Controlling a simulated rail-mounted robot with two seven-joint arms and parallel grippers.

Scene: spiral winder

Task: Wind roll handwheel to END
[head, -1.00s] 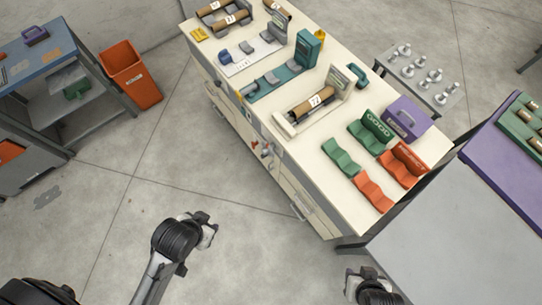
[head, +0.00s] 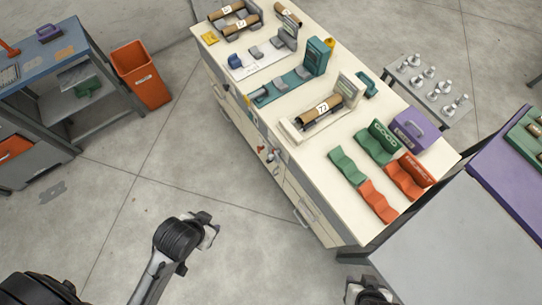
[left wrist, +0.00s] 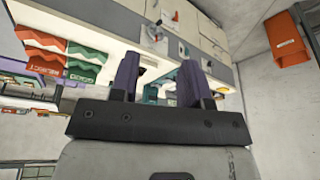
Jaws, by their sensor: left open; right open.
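The long cream bench (head: 316,160) crosses the head view diagonally. Small red and grey-white fittings (head: 270,154) show on its front face; I cannot make out which is the roll handwheel or any END mark. A brown roll (head: 325,107) lies in a cream cradle on top. My left gripper (left wrist: 158,68) is open and empty in the left wrist view, its dark purple fingers apart, with the bench front beyond. The fittings seem to show there near the top centre (left wrist: 154,33). My right gripper (head: 368,292) is open at the bottom edge, partly cut off, clear of the bench.
Green and orange cradles (head: 378,200) and a purple case (head: 414,128) stand at the bench's near right end. A grey table (head: 430,250) adjoins on the right. An orange bin (head: 141,75) and blue-topped cart stand left. Open floor lies before the bench.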

